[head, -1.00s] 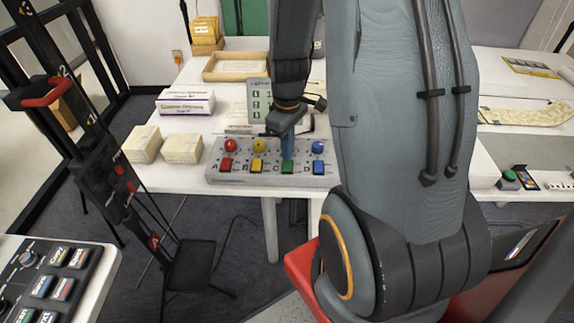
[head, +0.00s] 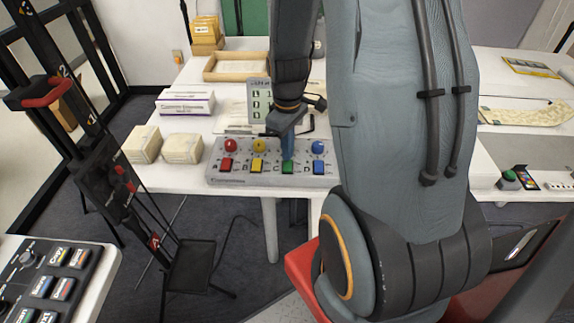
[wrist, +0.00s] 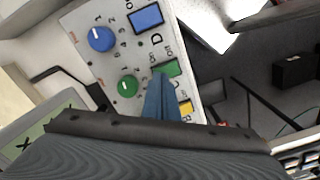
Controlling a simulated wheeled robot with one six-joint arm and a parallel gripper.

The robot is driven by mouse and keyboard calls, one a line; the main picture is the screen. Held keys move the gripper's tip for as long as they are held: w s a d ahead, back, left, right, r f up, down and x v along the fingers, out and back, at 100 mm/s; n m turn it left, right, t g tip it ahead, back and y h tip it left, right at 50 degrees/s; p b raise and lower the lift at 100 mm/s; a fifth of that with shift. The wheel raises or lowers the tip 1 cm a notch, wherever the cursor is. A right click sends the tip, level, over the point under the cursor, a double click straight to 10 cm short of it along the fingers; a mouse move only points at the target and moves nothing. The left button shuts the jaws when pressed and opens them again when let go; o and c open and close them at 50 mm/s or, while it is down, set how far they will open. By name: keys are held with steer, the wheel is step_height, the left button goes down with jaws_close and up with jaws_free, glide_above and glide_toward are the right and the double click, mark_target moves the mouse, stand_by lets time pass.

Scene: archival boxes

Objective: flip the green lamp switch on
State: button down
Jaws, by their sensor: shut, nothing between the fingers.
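The grey switch panel (head: 216,178) lies at the front edge of the white table. It carries red, yellow, green and blue knobs and matching coloured switches. The green switch (head: 288,168) is third from the left; it also shows in the wrist view (wrist: 173,68), partly covered by my fingers. The green knob (wrist: 128,86) is beside it. My gripper (head: 288,156) is shut and empty, its blue fingertips (wrist: 163,78) at the near edge of the green switch. I cannot tell whether they touch it, or which way the switch is tipped.
The blue switch (wrist: 146,18) and yellow switch (wrist: 185,107) flank the green one. A display card (head: 259,100) stands behind the panel. Cream boxes (head: 183,149) and a labelled white box (head: 186,103) sit left. A wooden tray (head: 236,67) is further back.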

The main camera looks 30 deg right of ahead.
steer(key=shift+f+b, duration=0.35)
steer(key=shift+f, duration=0.35)
stand_by(0.4)
step_height(320, 180, up, 7)
steer(key=p, duration=0.6)
stand_by(0.4)
stand_by(0.3)
steer(key=s+a+r+m+b, duration=0.1)
steer(key=s+a+r+m, duration=0.1)
steer(key=a, duration=0.4)
steer(key=s+a+r+m+t+b, duration=0.1)
steer(key=s+a+r+m, duration=0.2)
steer(key=s+a+r, duration=0.2)
steer(key=shift+s+a+r, duration=0.3)
steer(key=shift+a+r, duration=0.6)
steer(key=shift+a, duration=0.15)
